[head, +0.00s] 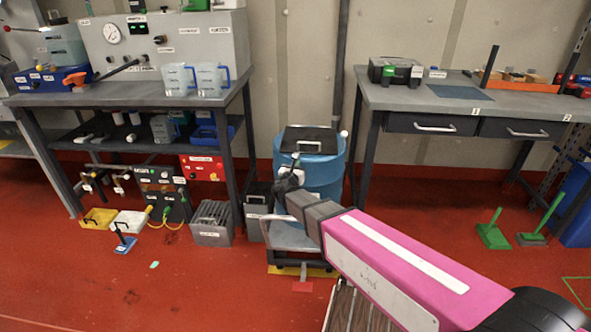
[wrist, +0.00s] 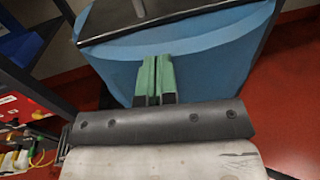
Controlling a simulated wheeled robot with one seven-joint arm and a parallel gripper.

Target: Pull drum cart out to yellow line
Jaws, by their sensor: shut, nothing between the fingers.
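The blue drum (head: 320,174) with a dark lid (head: 309,140) stands on a low grey cart (head: 284,237) between the two benches. The drum fills much of the wrist view (wrist: 215,60). My gripper (head: 290,170) is in front of the drum; its green fingers (wrist: 154,82) are together and empty, against or just short of the drum's side. I cannot tell whether they touch it. My arm hides part of the cart. A yellow strip (head: 318,272) shows on the floor at the cart's front edge.
A bench with gauges and jugs (head: 240,93) stands left, and a bench with drawers (head: 390,95) right. Grey bins (head: 212,222) sit left of the cart. Red floor at front left is mostly clear.

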